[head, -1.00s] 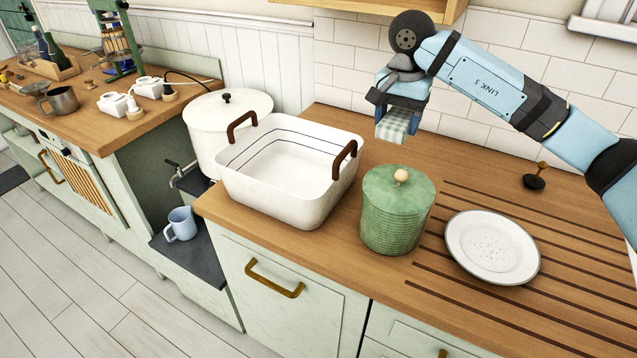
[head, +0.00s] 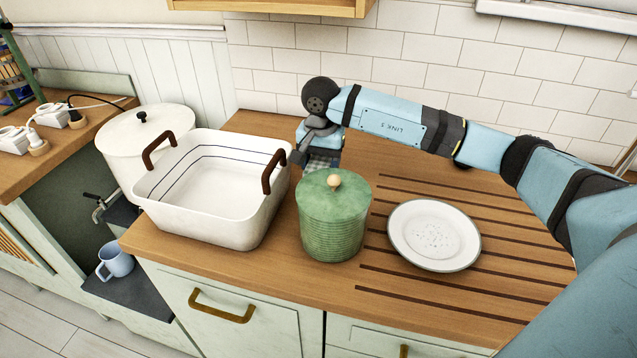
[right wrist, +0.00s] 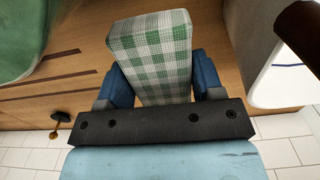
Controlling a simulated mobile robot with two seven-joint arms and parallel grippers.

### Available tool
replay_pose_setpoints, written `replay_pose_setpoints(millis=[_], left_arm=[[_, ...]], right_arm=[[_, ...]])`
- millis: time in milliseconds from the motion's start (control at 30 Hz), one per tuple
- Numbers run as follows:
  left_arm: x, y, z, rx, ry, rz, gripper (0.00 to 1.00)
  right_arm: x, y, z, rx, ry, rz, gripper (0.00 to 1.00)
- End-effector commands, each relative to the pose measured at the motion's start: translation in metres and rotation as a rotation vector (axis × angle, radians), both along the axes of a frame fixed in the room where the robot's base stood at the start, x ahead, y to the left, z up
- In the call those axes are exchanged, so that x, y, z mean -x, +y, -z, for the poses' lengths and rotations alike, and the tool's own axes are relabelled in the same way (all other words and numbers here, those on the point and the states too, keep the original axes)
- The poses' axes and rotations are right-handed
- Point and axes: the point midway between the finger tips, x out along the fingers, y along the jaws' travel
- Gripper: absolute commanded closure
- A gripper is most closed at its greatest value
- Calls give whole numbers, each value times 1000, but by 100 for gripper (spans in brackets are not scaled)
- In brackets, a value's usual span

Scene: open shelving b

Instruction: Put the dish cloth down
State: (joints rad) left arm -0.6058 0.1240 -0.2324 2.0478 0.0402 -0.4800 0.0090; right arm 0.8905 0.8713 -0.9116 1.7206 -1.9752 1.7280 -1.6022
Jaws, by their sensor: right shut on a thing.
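The dish cloth (right wrist: 152,50) is a green-and-white checked, folded block. My right gripper (right wrist: 160,82) is shut on it, with a blue finger on each side in the right wrist view. In the head view the right gripper (head: 321,148) is low over the wooden counter (head: 262,123), behind the green canister and right of the white basin. Only a small part of the cloth (head: 318,164) shows there; the canister hides its lower part. I cannot tell whether it touches the counter. My left gripper is not in view.
The lidded green canister (head: 333,222) stands just in front of the gripper. The white basin (head: 213,225) with brown handles (head: 273,171) is close on its left. A white plate (head: 434,235) lies on the grooved counter at right. The counter behind the plate is clear.

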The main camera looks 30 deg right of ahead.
Motion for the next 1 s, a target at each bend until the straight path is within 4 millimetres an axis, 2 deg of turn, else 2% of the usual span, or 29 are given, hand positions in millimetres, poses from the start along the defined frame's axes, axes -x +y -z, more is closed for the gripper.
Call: replay_pose_setpoints(millis=[100,267,500,900,933,1000], left_arm=[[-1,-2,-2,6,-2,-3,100],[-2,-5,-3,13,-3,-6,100],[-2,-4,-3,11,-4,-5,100],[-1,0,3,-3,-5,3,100],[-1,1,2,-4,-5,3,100],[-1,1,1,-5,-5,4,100]], right_arm=[[0,0,16,-1,1,-1,58],[0,0,25,-1,-1,0,58],[0,0,59,1,2,1,58],[0,0,67,0,-1,0,58],[0,0,67,0,-1,0,37],[0,0,66,0,-1,0,21]])
